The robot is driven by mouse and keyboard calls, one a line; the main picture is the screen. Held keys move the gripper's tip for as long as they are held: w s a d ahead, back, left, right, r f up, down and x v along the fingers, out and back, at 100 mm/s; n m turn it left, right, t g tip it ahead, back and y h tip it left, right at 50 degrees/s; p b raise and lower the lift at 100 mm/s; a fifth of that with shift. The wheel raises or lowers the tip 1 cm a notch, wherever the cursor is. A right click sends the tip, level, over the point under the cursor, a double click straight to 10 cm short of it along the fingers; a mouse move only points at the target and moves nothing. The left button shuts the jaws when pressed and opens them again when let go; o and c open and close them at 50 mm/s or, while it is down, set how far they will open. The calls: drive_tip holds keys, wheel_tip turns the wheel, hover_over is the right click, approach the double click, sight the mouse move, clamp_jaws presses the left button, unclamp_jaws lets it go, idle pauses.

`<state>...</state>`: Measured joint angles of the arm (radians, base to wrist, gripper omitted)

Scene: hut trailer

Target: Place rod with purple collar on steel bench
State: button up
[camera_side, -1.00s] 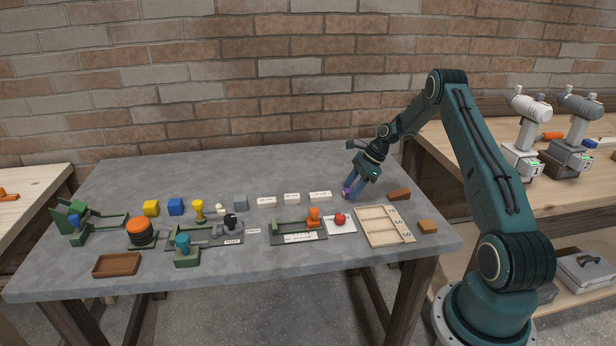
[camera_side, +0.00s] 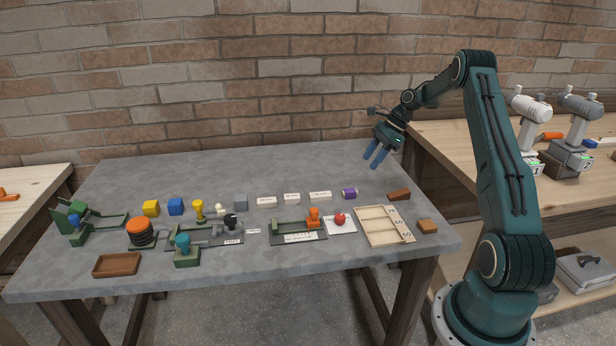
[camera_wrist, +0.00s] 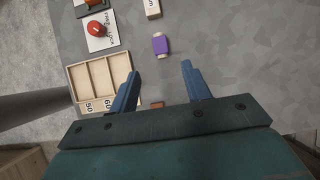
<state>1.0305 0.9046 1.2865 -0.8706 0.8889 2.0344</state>
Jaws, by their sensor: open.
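The rod with the purple collar (camera_side: 349,193) lies on the steel bench (camera_side: 290,168), right of the row of white blocks and behind the divided wooden tray. In the wrist view the purple collar (camera_wrist: 160,44) shows, with paler rod ends just visible at its top and bottom. My gripper (camera_side: 374,158) is open and empty, raised above the bench, behind and to the right of the rod. In the wrist view its two blue fingers (camera_wrist: 160,78) are wide apart, with the rod beyond the gap between them. Nothing touches the rod but the bench.
The divided wooden tray (camera_side: 376,239), a brown wedge (camera_side: 399,194) and a brown block (camera_side: 427,227) are near the rod. A red object on a white card (camera_side: 340,227) lies left of the tray. Several white blocks (camera_side: 292,198) line up left. The bench's back is clear.

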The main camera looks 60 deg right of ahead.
drive_tip(key=shift+s+d+r, duration=0.1)
drive_tip(key=shift+r, duration=0.05)
idle(0.5)
drive_tip(key=s+a+r+n+h, duration=0.1)
drive_tip(key=a+r+n, duration=0.6)
drive_tip(key=a+r, duration=0.45)
drive_tip(key=a+r+n+h, duration=0.2)
drive_tip(key=a+r+n, duration=0.5)
drive_tip(key=a, duration=0.7)
drive_tip(key=s+a+r+n, duration=0.4)
drive_tip(key=s+a+n, duration=0.2)
drive_tip(key=s+a, duration=0.4)
drive_tip(key=s+a+f+n+t+h, duration=0.1)
drive_tip(key=s+a+f+n, duration=0.1)
drive_tip(key=s+n, duration=0.5)
drive_tip(key=s+a, duration=0.1)
drive_tip(key=s, duration=0.3)
drive_tip(key=shift+a+f, duration=0.15)
drive_tip(key=shift+f, duration=0.25)
drive_tip(key=shift+o, duration=0.2)
drive_tip(key=shift+w, duration=0.15)
